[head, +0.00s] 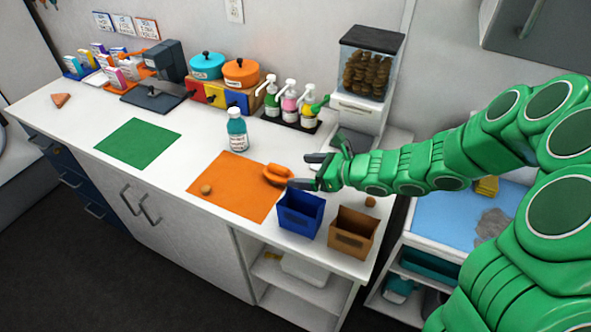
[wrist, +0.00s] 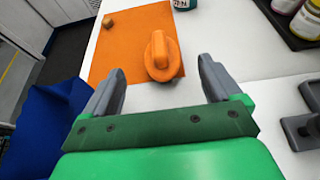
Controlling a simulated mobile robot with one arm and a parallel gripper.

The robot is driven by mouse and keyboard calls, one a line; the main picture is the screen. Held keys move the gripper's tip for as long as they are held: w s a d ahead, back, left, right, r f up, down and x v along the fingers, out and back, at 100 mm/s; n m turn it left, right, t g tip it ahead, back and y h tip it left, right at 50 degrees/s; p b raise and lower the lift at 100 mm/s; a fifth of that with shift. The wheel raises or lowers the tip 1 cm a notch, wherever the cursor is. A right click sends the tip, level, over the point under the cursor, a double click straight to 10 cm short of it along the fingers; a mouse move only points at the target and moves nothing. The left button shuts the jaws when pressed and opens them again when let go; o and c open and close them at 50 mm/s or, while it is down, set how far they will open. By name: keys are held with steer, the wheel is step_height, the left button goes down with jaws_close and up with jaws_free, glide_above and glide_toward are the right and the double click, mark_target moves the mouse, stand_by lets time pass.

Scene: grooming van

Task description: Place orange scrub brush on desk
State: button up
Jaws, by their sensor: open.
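The orange scrub brush (head: 276,175) lies at the right edge of an orange mat (head: 228,180) on the white desk (head: 185,165). In the wrist view the brush (wrist: 162,56) lies ahead of my gripper, between the lines of its two fingers, with its raised handle on top. My gripper (wrist: 158,85) is open and empty. In the head view my gripper (head: 310,171) is just right of the brush, apart from it, above the desk.
A blue bin (head: 301,212) and a brown bin (head: 352,233) stand at the front right. A teal bottle (head: 237,133) stands behind the mat. Pump bottles (head: 290,103) and a treat dispenser (head: 366,75) are at the back. A green mat (head: 138,142) lies left, with bare desk around it.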

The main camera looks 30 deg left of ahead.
steer(key=shift+d+r, duration=0.25)
steer(key=shift+d, duration=0.4)
